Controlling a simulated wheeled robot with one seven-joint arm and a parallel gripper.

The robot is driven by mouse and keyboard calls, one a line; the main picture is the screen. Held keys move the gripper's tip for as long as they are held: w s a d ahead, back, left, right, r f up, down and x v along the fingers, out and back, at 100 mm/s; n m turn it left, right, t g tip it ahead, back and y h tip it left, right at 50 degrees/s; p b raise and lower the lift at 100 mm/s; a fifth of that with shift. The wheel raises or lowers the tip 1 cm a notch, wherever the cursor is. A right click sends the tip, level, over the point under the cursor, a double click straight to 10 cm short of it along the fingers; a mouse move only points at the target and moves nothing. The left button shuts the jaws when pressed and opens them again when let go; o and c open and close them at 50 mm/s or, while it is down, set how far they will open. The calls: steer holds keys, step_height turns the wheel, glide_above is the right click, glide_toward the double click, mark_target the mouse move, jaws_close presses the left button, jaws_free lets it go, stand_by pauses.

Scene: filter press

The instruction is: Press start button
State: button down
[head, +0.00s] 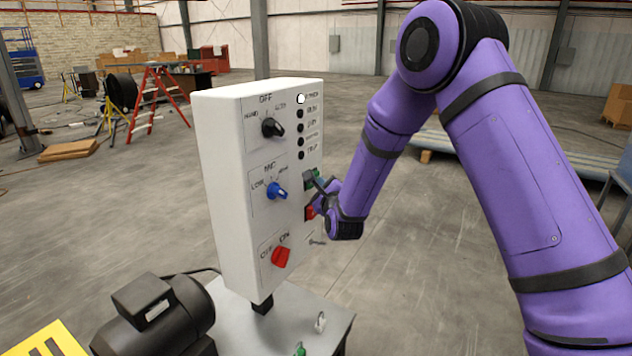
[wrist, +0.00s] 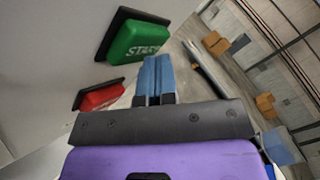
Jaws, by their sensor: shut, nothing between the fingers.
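The green start button (wrist: 138,38) sits on the white panel (wrist: 60,90) in the wrist view, with white "START" lettering. In the head view the green button (head: 314,176) is partly hidden behind my gripper. The red button (wrist: 102,97) is below it and also shows in the head view (head: 309,212). My gripper (wrist: 155,75) is shut and empty, its blue fingertips side by side in front of the panel, beside the green button. In the head view my gripper (head: 316,182) is at the panel's right side. Whether the fingertips touch the button cannot be told.
The control box (head: 228,190) has a black knob (head: 272,127), a blue knob (head: 276,191), a red knob (head: 281,257) and a column of lamps, the top one white. A black motor (head: 155,315) is at lower left. Open floor lies behind.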

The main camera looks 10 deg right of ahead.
steer(key=shift+w+a, duration=0.15)
steer(key=shift+a, duration=0.05)
stand_by(0.3)
stand_by(0.3)
steer(key=shift+s+d, duration=0.65)
steer(key=shift+d, duration=0.1)
steer(key=s+d, duration=0.1)
steer(key=d, duration=0.1)
steer(key=s+d, duration=0.2)
stand_by(0.5)
stand_by(0.5)
